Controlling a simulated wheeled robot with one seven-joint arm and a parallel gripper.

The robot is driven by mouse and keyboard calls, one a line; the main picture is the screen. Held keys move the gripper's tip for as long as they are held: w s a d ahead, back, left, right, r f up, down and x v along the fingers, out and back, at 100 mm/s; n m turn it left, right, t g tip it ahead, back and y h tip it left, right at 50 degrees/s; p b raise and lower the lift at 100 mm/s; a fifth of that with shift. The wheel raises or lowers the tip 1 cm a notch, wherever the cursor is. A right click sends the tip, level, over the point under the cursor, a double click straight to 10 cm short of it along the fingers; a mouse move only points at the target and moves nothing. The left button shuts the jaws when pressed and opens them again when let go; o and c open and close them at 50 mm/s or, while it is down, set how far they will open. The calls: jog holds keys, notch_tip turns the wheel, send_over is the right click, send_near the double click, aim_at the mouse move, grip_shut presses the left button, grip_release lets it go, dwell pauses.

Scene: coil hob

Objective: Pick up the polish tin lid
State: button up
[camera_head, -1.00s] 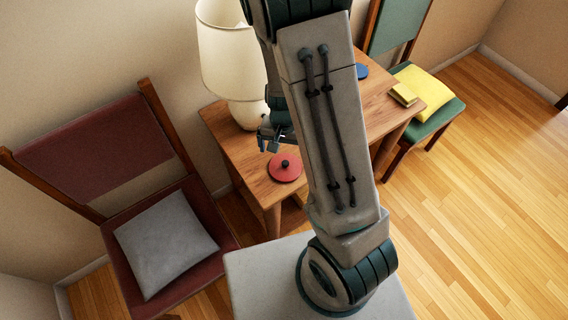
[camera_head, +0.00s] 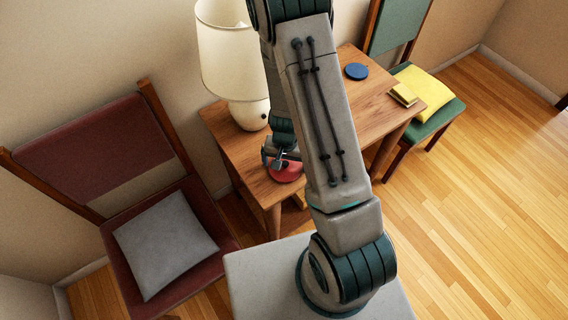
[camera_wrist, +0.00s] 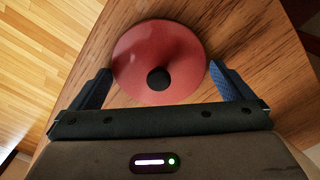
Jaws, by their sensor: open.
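The red round lid with a black knob (camera_wrist: 158,50) lies on the wooden table; I take it for the polish tin lid. In the head view the red lid (camera_head: 286,173) is partly hidden by my gripper (camera_head: 279,163), which is over it. In the wrist view my gripper (camera_wrist: 158,88) is open, with one blue-padded finger at each side of the lid's near part. The knob lies between the fingers. I cannot tell whether the fingers touch the lid.
A cream lamp (camera_head: 247,113) stands behind the gripper on the wooden table (camera_head: 240,150). A blue disc (camera_head: 356,71) and a yellow block (camera_head: 404,95) lie farther right. A red chair (camera_head: 100,150) with a grey cushion stands left, a green chair (camera_head: 445,120) right.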

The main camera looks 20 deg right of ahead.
jog(key=c, duration=0.6)
jog(key=shift+r, duration=0.1)
